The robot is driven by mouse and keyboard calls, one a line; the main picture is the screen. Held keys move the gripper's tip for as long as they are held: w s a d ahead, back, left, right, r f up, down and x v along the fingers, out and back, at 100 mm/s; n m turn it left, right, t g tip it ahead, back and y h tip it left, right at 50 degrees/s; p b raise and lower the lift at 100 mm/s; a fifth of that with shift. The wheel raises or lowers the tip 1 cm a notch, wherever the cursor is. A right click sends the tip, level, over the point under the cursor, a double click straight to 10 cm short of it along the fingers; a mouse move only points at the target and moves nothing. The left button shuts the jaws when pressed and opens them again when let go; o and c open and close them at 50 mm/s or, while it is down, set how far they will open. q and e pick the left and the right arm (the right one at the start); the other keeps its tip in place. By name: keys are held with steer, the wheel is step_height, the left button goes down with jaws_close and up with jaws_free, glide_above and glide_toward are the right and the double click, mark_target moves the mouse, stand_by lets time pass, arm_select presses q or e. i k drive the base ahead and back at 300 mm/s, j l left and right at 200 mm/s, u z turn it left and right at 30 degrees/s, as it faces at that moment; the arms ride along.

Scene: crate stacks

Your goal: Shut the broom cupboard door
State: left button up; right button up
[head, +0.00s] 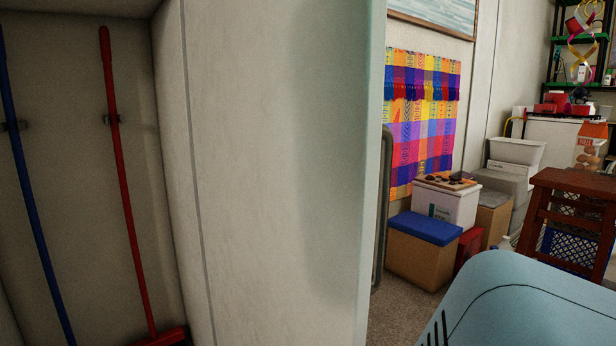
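The broom cupboard (70,140) stands open at the left. Inside it a broom with a blue handle (27,185) and one with a red handle (122,170) lean in wall clips. The cupboard door (280,170) stands swung wide open, its pale inner face filling the middle of the head view. Its free edge is at the right, and a grey bar handle (380,210) shows just past that edge. Neither of my grippers is in view.
Beyond the door are a cardboard box with a blue lid (425,240), a white box (446,200), stacked grey bins (512,165) and a brown wooden stool (570,205). A shelf rack (580,40) stands at the far right. Some carpet (405,310) is clear beside the door.

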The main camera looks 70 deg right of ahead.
mark_target(294, 149)
steer(key=k+l+z, duration=0.45)
steer(key=l, duration=0.25)
steer(key=k+l+z, duration=0.1)
steer(key=l, duration=0.25)
steer(key=k+l, duration=0.1)
steer(key=l, duration=0.2)
steer(key=z, duration=0.05)
